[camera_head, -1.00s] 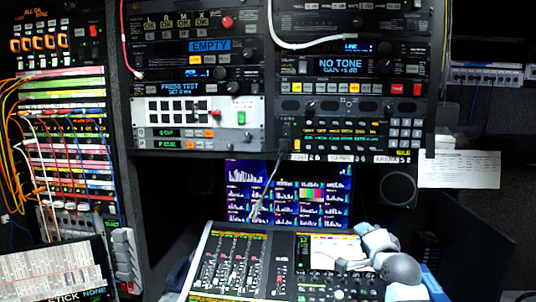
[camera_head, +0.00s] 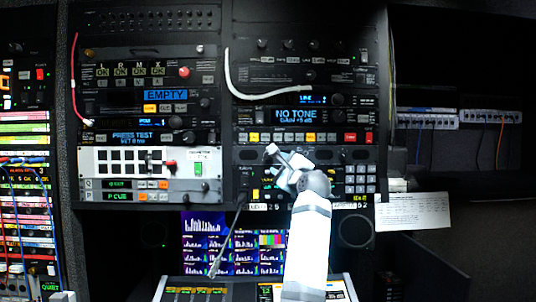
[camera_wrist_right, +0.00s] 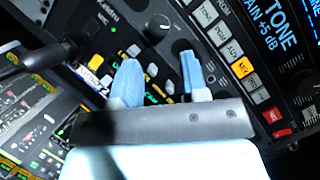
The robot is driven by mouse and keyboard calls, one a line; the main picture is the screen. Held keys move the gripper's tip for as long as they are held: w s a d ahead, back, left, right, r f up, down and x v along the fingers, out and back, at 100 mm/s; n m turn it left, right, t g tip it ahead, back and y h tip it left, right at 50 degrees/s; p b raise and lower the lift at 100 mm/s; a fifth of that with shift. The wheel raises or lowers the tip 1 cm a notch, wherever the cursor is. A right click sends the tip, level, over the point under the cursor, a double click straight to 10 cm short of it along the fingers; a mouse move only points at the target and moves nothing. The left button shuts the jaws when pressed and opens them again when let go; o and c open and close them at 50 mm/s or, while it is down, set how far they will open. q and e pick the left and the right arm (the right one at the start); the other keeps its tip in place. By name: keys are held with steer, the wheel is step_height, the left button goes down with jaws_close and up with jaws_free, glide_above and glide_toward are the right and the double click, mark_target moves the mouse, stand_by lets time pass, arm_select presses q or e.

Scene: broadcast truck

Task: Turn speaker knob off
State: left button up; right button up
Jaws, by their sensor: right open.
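A round black knob (camera_wrist_right: 159,26) sits on a dark panel of the rack, ahead of my right gripper in the right wrist view. I cannot read a label that marks it as the speaker knob. My right gripper (camera_wrist_right: 160,72) is open and empty, its two blue fingers spread apart, and the knob lies beyond the gap between them. In the head view my right gripper (camera_head: 271,166) is raised before the button panel under the NO TONE unit (camera_head: 297,115). It hides part of that panel. My left gripper is not in view.
A grey cable (camera_head: 229,235) hangs from the panel close to the left of my right gripper. A mixing console (camera_head: 185,290) and a screen (camera_head: 205,245) are below. A round speaker (camera_head: 355,228) is to the lower right. A white cable (camera_head: 229,75) loops above.

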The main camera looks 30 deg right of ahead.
mark_target(269, 156)
steer(key=p+x, duration=0.2)
steer(key=x, duration=0.6)
steer(key=shift+w, duration=0.2)
steer(key=c, duration=0.6)
